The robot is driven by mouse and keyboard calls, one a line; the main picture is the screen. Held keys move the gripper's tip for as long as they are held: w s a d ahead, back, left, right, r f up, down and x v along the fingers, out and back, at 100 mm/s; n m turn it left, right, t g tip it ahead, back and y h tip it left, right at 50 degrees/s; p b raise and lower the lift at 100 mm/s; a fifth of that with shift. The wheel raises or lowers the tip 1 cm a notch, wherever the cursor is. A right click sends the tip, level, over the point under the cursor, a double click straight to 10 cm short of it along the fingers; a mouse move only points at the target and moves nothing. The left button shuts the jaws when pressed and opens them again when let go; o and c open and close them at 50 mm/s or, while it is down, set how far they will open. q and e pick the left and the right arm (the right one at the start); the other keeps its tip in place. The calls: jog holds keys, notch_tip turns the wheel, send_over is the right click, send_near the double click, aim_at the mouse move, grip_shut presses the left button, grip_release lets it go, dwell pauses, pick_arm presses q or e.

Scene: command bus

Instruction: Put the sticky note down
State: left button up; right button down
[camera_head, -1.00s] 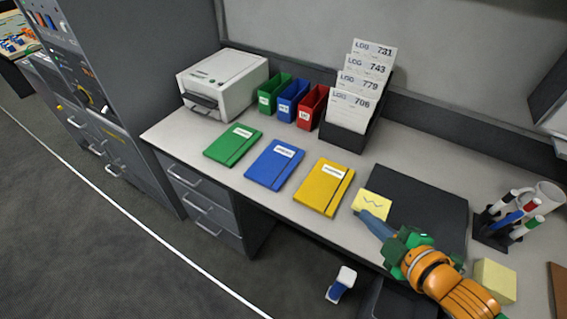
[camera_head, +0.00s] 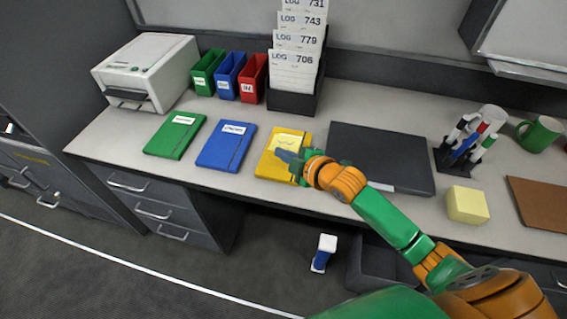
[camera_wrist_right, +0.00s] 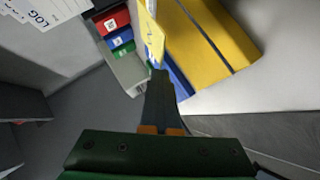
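The yellow sticky note (camera_head: 288,141), with a scribble on it, is at the fingertips of my right gripper (camera_head: 284,155). In the head view it appears in front of the yellow notebook (camera_head: 269,168). In the right wrist view the note (camera_wrist_right: 151,34) stands steeply tilted, its lower end at the tips of the shut fingers (camera_wrist_right: 157,76), beside the yellow notebook (camera_wrist_right: 205,42). It seems to be just above the notebook; any contact cannot be told. The fingers hide part of the notebook. My left gripper is not in view.
Blue (camera_head: 227,146) and green (camera_head: 175,136) notebooks lie left. Log cards in a black holder (camera_head: 292,101), small bins and a printer (camera_head: 147,72) stand behind. A dark pad (camera_head: 385,158), a yellow note block (camera_head: 467,205) and a pen holder (camera_head: 452,158) are right.

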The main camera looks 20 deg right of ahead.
aim_at(283, 169)
notch_tip(283, 169, down, 3)
jog(key=shift+r, duration=0.1)
jog(key=shift+f, duration=0.35)
jog(key=c, duration=1.4)
grip_release()
jog(key=shift+c, duration=0.2)
jog(key=shift+r, duration=0.2)
